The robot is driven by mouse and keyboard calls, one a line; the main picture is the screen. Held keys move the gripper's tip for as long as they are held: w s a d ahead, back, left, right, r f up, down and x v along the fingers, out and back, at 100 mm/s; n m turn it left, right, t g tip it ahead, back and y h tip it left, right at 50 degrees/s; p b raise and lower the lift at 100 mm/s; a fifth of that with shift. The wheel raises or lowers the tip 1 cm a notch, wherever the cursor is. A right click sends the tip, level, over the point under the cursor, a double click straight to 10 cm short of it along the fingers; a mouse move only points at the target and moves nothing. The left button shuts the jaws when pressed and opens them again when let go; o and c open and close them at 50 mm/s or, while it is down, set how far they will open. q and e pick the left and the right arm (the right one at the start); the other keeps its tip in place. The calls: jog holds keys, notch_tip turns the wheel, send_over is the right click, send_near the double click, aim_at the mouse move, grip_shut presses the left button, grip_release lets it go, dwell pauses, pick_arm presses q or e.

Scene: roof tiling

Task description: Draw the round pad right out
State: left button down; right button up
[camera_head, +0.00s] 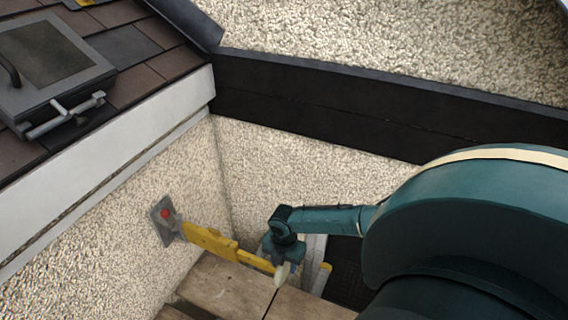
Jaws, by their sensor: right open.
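A small round red pad (166,214) shows on a grey metal plate (160,228) on the pebble-dashed wall at left of centre. A yellow bar (210,240) runs from beside the plate down to the right, towards my right gripper (281,266). My right gripper is open above the wooden planks, at the right end of the bar. It is well to the right of the red pad. A pale rounded tip shows at its lower end. Whether the bar touches the gripper, I cannot tell. My left gripper is not in view.
Wooden planks (228,290) lie below. A ladder-like grey piece with a yellow end (322,278) stands behind the gripper. The tiled roof (135,85) with a hatch window (45,60) and white fascia (120,150) is upper left. My teal right arm fills the right.

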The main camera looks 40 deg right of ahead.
jog(key=shift+r, duration=0.25)
pick_arm(q)
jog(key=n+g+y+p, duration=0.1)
jog(key=p, duration=0.1)
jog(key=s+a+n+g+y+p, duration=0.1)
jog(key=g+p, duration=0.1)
jog(key=p, duration=0.1)
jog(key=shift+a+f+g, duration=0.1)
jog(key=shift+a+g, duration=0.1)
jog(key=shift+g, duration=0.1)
pick_arm(e)
notch_tip(320, 180, up, 13)
jog(key=shift+f, duration=0.15)
